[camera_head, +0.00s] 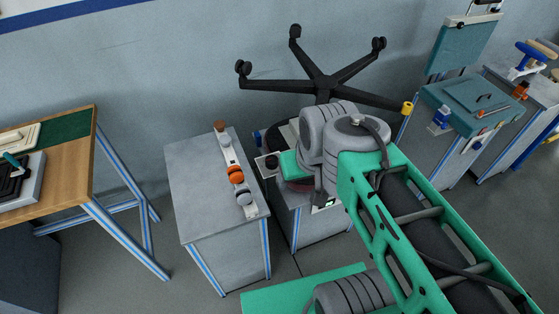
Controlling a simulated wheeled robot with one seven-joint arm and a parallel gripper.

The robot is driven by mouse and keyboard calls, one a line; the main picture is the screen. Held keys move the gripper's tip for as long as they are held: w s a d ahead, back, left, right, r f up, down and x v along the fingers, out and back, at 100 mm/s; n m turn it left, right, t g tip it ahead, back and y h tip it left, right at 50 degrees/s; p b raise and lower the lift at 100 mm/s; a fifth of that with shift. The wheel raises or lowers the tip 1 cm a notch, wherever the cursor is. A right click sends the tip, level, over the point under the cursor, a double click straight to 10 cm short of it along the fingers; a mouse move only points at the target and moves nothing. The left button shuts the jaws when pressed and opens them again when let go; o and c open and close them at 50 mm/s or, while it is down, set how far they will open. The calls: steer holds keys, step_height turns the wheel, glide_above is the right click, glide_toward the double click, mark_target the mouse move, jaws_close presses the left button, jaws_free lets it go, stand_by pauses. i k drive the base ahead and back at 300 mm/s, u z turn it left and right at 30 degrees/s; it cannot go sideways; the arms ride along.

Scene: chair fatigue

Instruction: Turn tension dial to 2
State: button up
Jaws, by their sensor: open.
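A pale control strip (235,171) lies on top of a grey cabinet. It carries several knobs in a row: a brown one (220,126) at the far end, a pale one (225,140), an orange one (235,174) and a grey one (243,197) at the near end. I cannot tell which is the tension dial, and no numbers are readable. My green and grey arm reaches in from the lower right, its wrist bent just right of the cabinet. My gripper's fingers are not visible; the wrist and arm links hide that area.
A wooden-topped bench (75,170) is on the left. Teal and grey workstations (465,105) are on the right. Floor is clear between the bench and the cabinet (200,208).

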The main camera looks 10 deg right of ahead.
mark_target(271, 162)
steer(key=k, duration=0.5)
steer(key=z, duration=1.05)
steer(key=i, duration=0.8)
steer(key=u, duration=1.75)
steer(key=i, duration=0.5)
steer(key=z, duration=0.05)
